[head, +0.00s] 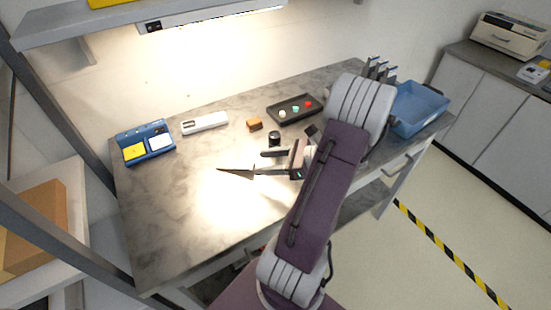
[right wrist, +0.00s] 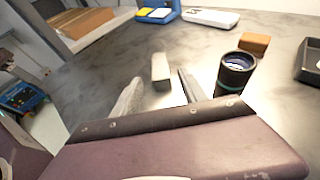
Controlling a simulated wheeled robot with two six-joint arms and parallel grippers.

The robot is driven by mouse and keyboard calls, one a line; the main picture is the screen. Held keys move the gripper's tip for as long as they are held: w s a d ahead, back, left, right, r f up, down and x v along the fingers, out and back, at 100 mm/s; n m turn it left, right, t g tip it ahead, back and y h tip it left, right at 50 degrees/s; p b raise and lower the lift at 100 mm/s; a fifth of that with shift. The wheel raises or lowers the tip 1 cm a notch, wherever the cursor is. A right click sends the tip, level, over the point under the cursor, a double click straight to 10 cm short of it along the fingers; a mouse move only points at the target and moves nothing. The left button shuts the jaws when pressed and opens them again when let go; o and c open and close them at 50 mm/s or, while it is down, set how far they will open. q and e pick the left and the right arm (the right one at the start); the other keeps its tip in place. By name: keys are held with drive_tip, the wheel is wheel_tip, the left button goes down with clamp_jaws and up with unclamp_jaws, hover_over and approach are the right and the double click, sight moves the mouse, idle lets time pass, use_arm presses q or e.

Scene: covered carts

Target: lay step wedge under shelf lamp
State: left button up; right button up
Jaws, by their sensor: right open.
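In the head view a small dark pointed piece (head: 238,173), which looks like the step wedge, lies on the bench top. In the right wrist view a small grey block (right wrist: 160,71), apparently the same piece, lies just beyond my fingertips. My right gripper (head: 268,163) is open, low over the bench, with its fingers pointing at the piece. The fingers also show in the right wrist view (right wrist: 158,88), one on each side of the block's line, with nothing held. The shelf lamp (head: 215,16) is lit under the shelf above the bench. My left gripper is not in view.
A black cylinder (head: 275,138) stands close beside my right gripper. Behind are a brown block (head: 254,125), a white device (head: 205,123), a blue holder (head: 146,151) and a black tray (head: 283,116). A blue bin (head: 420,107) is at the right. The bench's front left is clear.

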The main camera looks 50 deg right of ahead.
drive_tip(key=shift+v, duration=1.95)
